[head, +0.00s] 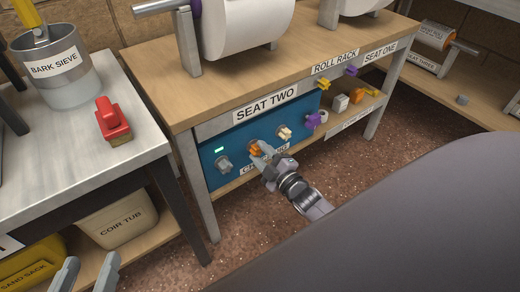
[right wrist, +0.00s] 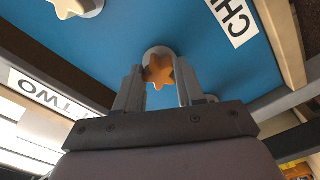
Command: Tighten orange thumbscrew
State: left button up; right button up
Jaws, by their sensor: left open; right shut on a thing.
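The orange thumbscrew (head: 255,148) is on the blue panel (head: 215,147) under the SEAT TWO label. My right gripper (head: 262,150) reaches the panel and is shut on the thumbscrew. In the right wrist view the star-shaped orange knob (right wrist: 159,70) sits between the two fingers of my right gripper (right wrist: 160,82), on a round pale base. My left gripper (head: 86,274) shows at the bottom left edge with its two fingers apart and nothing between them.
A grey knob (head: 224,164) and a cream knob (head: 285,132) flank the thumbscrew on the panel. A purple knob (head: 313,120) is at the panel's right end. A metal table (head: 60,140) with a red-handled tool (head: 108,118) stands at left.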

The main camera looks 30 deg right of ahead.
aim_at(260, 152)
jog(key=m+p, duration=0.1)
jog(key=m, duration=1)
jog(key=o, duration=1)
jog(key=shift+p, duration=0.3)
jog(key=shift+s+r+p, duration=0.1)
jog(key=shift+s+p, duration=0.35)
jog(key=shift+s, duration=0.2)
jog(key=shift+s+d+p, duration=0.15)
jog(key=shift+s+p, duration=0.45)
jog(key=shift+s, duration=0.75)
